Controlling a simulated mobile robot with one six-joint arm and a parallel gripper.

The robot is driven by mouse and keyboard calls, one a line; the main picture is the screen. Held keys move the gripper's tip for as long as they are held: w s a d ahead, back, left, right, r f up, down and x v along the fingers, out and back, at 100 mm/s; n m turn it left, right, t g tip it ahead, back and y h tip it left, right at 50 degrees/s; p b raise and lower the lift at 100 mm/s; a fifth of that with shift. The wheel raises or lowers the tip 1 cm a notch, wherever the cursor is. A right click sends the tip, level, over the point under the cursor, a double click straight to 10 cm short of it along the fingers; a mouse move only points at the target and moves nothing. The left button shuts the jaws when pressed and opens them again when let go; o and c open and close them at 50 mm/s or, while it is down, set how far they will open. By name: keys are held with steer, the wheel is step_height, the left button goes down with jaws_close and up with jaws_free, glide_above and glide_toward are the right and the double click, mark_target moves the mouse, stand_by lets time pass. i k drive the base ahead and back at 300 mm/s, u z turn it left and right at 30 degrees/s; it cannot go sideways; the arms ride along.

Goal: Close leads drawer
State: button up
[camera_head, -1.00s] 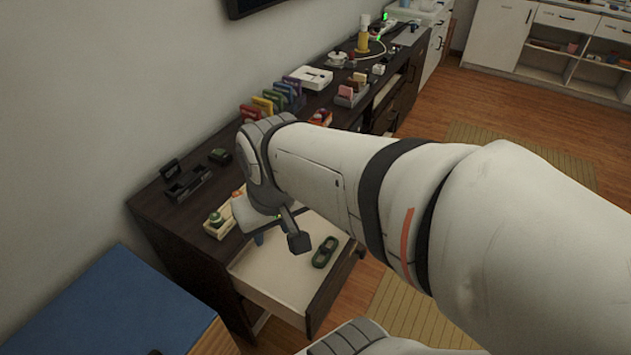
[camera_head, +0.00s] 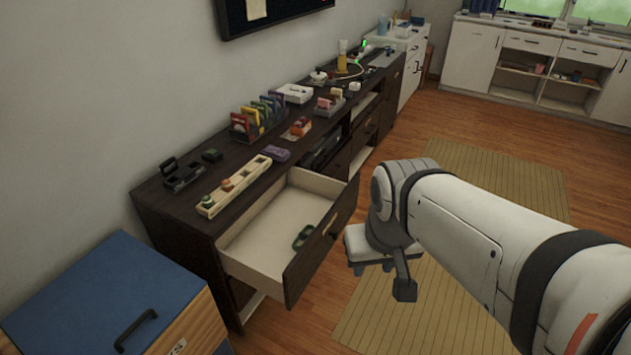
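The open drawer (camera_head: 258,265) sticks out of the dark wooden cabinet (camera_head: 190,222). It has pale inner walls and a dark front with a handle. A green loop-shaped object (camera_head: 303,237) lies inside it near the front. No label on this drawer is readable. My gripper (camera_head: 372,270) is to the right of the drawer front, in front of the cabinet and apart from it in the picture. Its fingers point down and are small; I cannot tell whether they are open or shut.
A wooden tray (camera_head: 236,187), a purple object (camera_head: 276,154) and a rack of coloured items (camera_head: 258,118) stand on the cabinet top. A blue-topped box (camera_head: 95,290) stands at the lower left.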

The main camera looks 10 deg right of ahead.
mark_target(258, 250)
steer(key=u, duration=0.2)
steer(key=i, duration=0.95)
steer(key=u, duration=1.15)
steer(key=k, duration=0.85)
steer(key=z, duration=1)
steer(key=i, duration=1)
steer(key=z, duration=0.05)
